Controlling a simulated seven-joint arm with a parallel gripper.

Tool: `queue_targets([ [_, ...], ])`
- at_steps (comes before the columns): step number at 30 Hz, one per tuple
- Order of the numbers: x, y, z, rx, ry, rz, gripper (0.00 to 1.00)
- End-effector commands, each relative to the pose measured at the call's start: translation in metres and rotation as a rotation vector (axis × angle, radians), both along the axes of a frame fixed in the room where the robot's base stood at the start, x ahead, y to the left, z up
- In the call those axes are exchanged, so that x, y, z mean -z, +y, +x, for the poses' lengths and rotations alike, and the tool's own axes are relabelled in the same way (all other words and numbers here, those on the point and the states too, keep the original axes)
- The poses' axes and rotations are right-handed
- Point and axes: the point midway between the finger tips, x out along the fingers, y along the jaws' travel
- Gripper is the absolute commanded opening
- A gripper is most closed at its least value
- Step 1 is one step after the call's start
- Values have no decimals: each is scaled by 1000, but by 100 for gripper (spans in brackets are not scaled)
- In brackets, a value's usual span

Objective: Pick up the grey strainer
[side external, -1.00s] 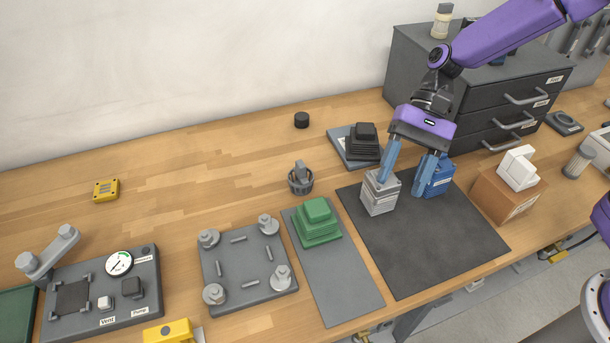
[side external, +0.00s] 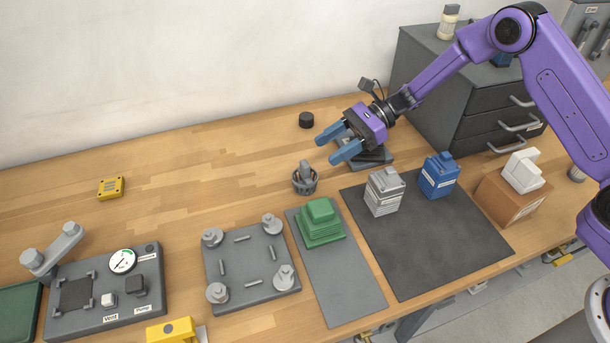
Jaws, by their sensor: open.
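The grey strainer (side external: 305,182) is a small dark round basket with a lighter grey upright piece in it. It stands on the wooden bench, behind the green stepped block. My gripper (side external: 327,149) is open and empty. Its two blue fingers point left, and in the picture they are above and slightly right of the strainer, apart from it. The exact height of the fingers over the bench is hard to tell.
A black stepped block on a grey plate (side external: 377,160) is partly hidden behind my gripper. A black puck (side external: 306,120) stands behind the strainer.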

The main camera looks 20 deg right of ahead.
Motion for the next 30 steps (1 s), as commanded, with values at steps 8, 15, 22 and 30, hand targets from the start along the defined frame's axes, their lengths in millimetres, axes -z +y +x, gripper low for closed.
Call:
queue_targets([
  [8, 9, 22, -2, 0, -1, 0, 57],
  [15, 18, 40, -4, -4, -1, -1, 57],
  [22, 30, 67, -6, -2, 0, -1, 57],
  [30, 30, 68, -6, 0, -1, -1, 48],
])
